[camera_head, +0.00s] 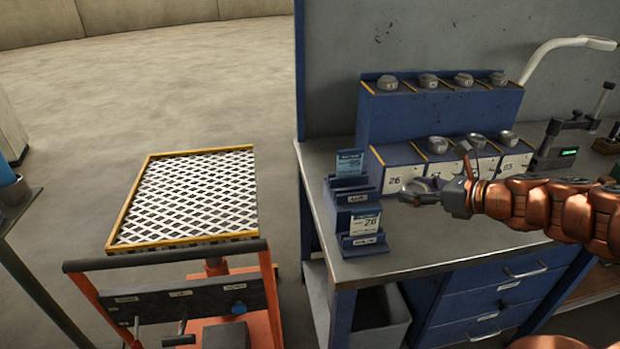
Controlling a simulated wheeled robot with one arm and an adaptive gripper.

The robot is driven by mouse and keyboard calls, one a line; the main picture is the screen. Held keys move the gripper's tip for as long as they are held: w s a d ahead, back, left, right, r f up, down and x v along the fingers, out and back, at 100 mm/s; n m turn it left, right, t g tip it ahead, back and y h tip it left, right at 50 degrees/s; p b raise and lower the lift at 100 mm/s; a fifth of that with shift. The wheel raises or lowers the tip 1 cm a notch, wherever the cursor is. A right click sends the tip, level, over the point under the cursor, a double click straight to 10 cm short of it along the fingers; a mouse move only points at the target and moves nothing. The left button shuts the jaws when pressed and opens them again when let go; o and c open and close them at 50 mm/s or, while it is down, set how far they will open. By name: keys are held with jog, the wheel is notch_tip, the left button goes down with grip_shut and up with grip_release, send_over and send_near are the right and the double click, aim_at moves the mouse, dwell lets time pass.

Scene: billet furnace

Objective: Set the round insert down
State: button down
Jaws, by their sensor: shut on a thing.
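My gripper (418,190) reaches in from the right over the workbench, in front of the lower tier of the blue rack (440,108). It is shut on a small grey metal piece, the round insert (417,185), which is partly hidden by the fingers. The lower tier has white number labels; the leftmost reads 26 (394,178), and no insert shows on top of that place. Other round inserts sit on the lower tier (437,145) and on the upper tier (387,83). I cannot tell whether the held insert touches the rack or bench.
Two card holders stand at the bench's left edge; the front card (366,226) reads 26, with a blue card (349,163) behind. A cart with a mesh top (190,195) stands left, its top empty. A gauge with a green display (567,152) is at right. Bare bench (440,235) lies in front.

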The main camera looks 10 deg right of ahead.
jog(key=w+a+f+m+t+h, duration=0.1)
jog(key=w+a+m+h, duration=0.1)
jog(key=w+a, duration=1.5)
jog(key=shift+a+m+h, duration=0.3)
jog(key=shift+a+h, duration=0.05)
jog(key=shift+h, duration=0.15)
jog(key=shift+a, duration=0.1)
